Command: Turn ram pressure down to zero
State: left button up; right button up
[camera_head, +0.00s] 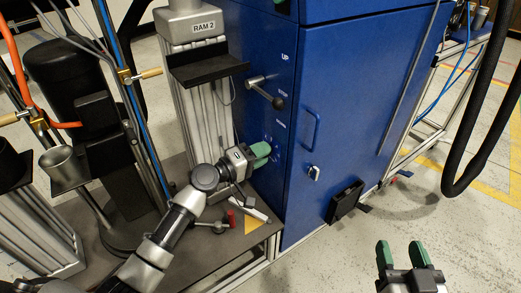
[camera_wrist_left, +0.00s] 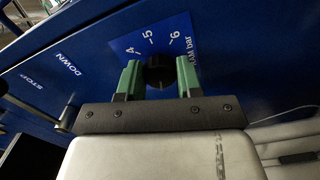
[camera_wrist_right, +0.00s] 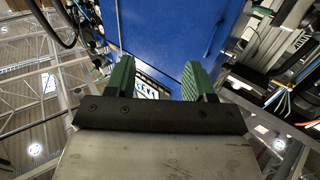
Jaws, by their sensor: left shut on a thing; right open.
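The ram pressure knob (camera_wrist_left: 158,72) is a small black knob on a blue dial plate (camera_wrist_left: 128,46) in the left wrist view. The marks 4, 5, 6 and part of "RAM bar" are readable; the rest of the dial and any pointer are hidden. My left gripper (camera_wrist_left: 159,76) is shut on the knob, with one green finger on each side. In the head view, my left gripper (camera_head: 262,156) is against the blue cabinet's left face and hides the knob. My right gripper (camera_head: 401,250) is open and empty over the floor at the lower right.
The blue cabinet (camera_head: 350,90) has UP, STOP and DOWN labels beside a lever (camera_head: 262,90) above my left gripper. The RAM 2 column (camera_head: 205,110) stands close on the left. A black hose (camera_head: 485,130) hangs at right. Floor around my right gripper is clear.

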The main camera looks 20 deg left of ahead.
pick_arm(q)
jog(key=shift+a+r+n+p, duration=0.1)
jog(key=shift+n+p, duration=1.65)
jog(key=shift+n, duration=1.25)
jog(key=shift+r+n+p, duration=0.1)
jog(key=shift+n+p, duration=1.6)
jog(key=shift+n, duration=1.3)
pick_arm(e)
jog(key=s+d+f+g+h, duration=0.2)
jog(key=s+f+g, duration=0.2)
jog(key=s+g, duration=0.2)
jog(key=s+d+f+g+h, duration=0.1)
jog(key=s+d+f+g, duration=0.2)
jog(key=s+g, duration=0.4)
jog(key=shift+d+f+m+g+h, duration=0.25)
jog(key=shift+f+m+g+h, duration=0.15)
jog(key=shift+f, duration=0.25)
pick_arm(q)
jog(key=shift+f, duration=0.1)
pick_arm(e)
jog(key=shift+w+f, duration=0.1)
jog(key=shift+f, duration=0.4)
pick_arm(q)
jog(key=o, duration=0.9)
pick_arm(e)
jog(key=shift+w, duration=0.1)
